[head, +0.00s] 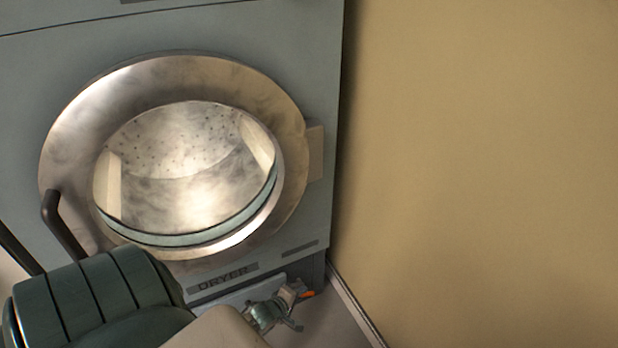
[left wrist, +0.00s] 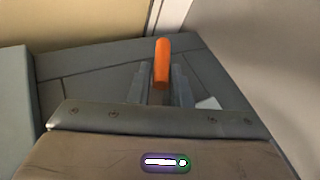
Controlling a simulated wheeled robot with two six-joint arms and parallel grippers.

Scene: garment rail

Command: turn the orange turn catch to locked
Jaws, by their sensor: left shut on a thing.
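The orange turn catch (left wrist: 162,62) stands up between the finger parts of my left gripper (left wrist: 161,88) in the left wrist view. In the head view only a small orange bit of the catch (head: 308,294) shows beside my left gripper (head: 291,304), low down near the dryer's bottom right corner. The left gripper is shut on the catch. The fingers hide the catch's lower part, and no locked or unlocked marking can be read. My right gripper is in neither view.
The grey dryer (head: 318,225) has a round metal door (head: 75,140) with a dark handle (head: 62,226), and looks closed. A tan wall (head: 480,170) stands to the right, with a pale skirting strip (head: 355,308) at its foot. A narrow floor strip lies between them.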

